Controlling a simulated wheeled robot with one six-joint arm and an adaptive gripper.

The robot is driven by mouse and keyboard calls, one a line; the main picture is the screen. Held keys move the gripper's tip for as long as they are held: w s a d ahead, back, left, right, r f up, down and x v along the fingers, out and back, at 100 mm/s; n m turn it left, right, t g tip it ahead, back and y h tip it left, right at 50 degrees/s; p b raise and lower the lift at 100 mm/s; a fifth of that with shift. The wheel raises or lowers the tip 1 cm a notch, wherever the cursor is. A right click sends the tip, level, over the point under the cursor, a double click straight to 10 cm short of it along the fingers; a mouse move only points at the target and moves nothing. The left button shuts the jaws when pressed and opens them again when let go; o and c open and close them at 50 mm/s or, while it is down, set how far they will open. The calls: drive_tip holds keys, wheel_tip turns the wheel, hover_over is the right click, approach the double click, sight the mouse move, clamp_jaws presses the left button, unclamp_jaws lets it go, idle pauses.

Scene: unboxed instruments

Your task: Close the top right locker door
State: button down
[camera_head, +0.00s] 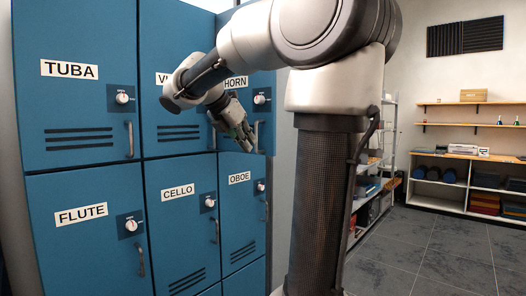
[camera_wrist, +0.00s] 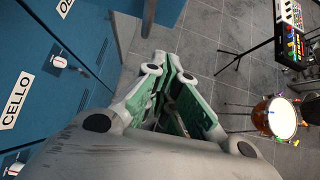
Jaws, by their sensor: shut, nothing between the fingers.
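The top right locker door, labelled HORN (camera_head: 262,82), is blue with a round lock and a bar handle. Its lower right corner sticks out a little past the OBOE door below, so it looks slightly ajar; the exact gap is unclear. My arm hides part of the door. In the wrist view, my gripper's green-padded fingers (camera_wrist: 172,68) point toward a blue panel edge (camera_wrist: 168,10) at the top. I cannot tell whether they touch it.
The TUBA door (camera_head: 85,115), FLUTE door (camera_head: 90,250), CELLO door (camera_head: 180,240) and OBOE door (camera_head: 238,215) look closed. Shelves (camera_head: 470,185) stand at the far right. The wrist view shows a drum (camera_wrist: 278,118) and a stand on the tiled floor (camera_wrist: 205,35).

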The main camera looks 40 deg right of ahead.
sight(263, 150)
drive_tip(key=d+f, duration=0.1)
drive_tip(key=d, duration=0.1)
drive_tip(key=d+f, duration=0.1)
drive_tip(key=d, duration=0.1)
drive_tip(key=d+f, duration=0.1)
drive_tip(key=d, duration=0.1)
drive_tip(key=shift+w+d+f, duration=0.2)
drive_tip(key=shift+w, duration=0.15)
drive_tip(key=shift+w+d, duration=0.1)
drive_tip(key=shift+d, duration=0.4)
